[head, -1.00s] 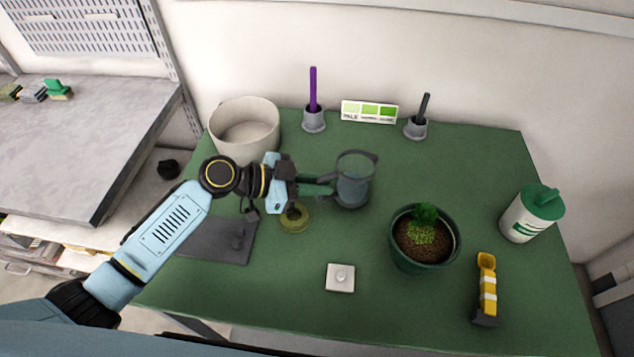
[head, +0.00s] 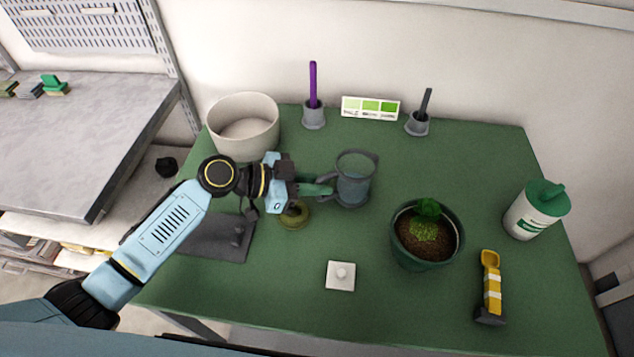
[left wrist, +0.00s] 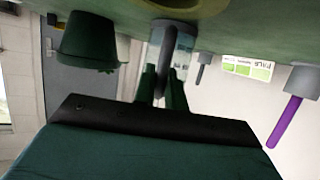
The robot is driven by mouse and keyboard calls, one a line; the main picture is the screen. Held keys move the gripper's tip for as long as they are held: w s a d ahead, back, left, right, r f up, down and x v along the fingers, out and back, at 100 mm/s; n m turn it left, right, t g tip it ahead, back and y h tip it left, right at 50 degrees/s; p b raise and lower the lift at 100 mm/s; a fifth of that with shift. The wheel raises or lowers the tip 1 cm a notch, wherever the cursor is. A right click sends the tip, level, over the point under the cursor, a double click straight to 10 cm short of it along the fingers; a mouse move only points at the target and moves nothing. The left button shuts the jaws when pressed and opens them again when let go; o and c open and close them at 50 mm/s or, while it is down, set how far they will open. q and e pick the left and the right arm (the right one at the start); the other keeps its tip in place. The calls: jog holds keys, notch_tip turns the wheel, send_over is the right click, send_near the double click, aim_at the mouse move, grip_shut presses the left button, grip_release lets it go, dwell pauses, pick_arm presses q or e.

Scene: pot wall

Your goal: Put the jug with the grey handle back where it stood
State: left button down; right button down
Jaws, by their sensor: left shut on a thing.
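The clear jug with the grey handle (head: 355,178) is right of my left gripper in the head view, upright, with bluish contents low in it. My left gripper (head: 325,189) is shut on its grey handle, reaching in from the left. In the left wrist view, which is upside down, the handle (left wrist: 166,48) runs between the two green fingers (left wrist: 162,92). I cannot tell whether the jug's base touches the table. An olive ring (head: 293,216) lies on the table just below the gripper, partly covered by it. My right gripper is not in view.
On the green table (head: 300,310) are a large pale pot (head: 243,125), a purple stick holder (head: 314,115), a colour card (head: 370,108), a dark stick holder (head: 418,123), a potted plant (head: 428,235), a white-green canister (head: 535,210), a yellow-handled tool (head: 491,287), a white knobbed square (head: 341,276) and a grey plate (head: 215,238).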

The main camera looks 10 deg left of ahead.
pick_arm(q)
jog(key=c, duration=1.4)
grip_release()
jog(key=shift+o, duration=0.2)
jog(key=shift+a, duration=0.1)
jog(key=shift+v, duration=3.95)
jog(key=shift+r, duration=0.1)
notch_tip(320, 180, up, 5)
jog(key=p, duration=0.2)
jog(key=shift+p, duration=0.4)
